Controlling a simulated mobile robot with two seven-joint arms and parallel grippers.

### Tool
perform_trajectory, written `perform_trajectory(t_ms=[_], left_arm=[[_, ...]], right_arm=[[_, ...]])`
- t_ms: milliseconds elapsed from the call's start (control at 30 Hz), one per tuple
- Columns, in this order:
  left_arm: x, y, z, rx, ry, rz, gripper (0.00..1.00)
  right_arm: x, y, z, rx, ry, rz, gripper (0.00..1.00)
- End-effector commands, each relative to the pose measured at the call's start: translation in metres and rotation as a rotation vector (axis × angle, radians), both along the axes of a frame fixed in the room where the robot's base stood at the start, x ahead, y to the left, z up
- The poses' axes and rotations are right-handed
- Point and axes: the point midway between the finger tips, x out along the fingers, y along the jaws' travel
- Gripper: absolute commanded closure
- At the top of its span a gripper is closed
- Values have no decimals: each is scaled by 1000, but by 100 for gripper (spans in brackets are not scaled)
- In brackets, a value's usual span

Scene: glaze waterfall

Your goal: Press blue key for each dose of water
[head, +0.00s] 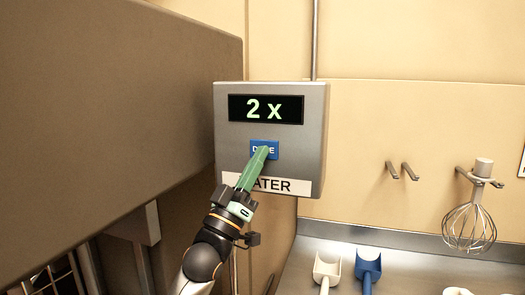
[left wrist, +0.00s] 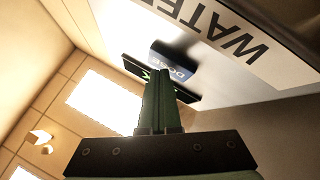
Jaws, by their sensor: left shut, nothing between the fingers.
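The grey water dispenser box (head: 225,125) hangs on the wall, with a dark display (head: 266,109) reading "2 x" in green. Below the display is the blue key (head: 257,150), partly covered by my left gripper. My left gripper (head: 262,152) is shut and empty, its green fingers pointing up at the key. In the left wrist view the closed fingertips (left wrist: 158,75) are close to the blue key (left wrist: 172,62); I cannot tell if they touch it. The "WATER" label (head: 300,187) is partly hidden by the gripper. My right gripper is not in view.
A large brown panel (head: 110,110) fills the left side, close to my left arm. At the lower right, a white scoop (head: 326,270) and a blue scoop (head: 368,268) are by the steel counter (head: 420,262). A whisk (head: 470,225) hangs from a wall hook.

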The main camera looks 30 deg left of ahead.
Motion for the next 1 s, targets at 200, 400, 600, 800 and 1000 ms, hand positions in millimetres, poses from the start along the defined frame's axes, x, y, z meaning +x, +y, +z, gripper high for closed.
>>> perform_trajectory(t_ms=[200,400,600,800,1000], left_arm=[[-8,-2,-1,-1,2,0,100],[-17,-4,-1,-2,3,0,100],[-17,-4,-1,-1,2,0,100],[-24,-6,-1,-2,1,-1,100],[-44,-11,-1,-1,1,0,100]], right_arm=[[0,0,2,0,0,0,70],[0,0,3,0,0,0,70],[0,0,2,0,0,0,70],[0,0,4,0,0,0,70],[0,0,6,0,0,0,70]])
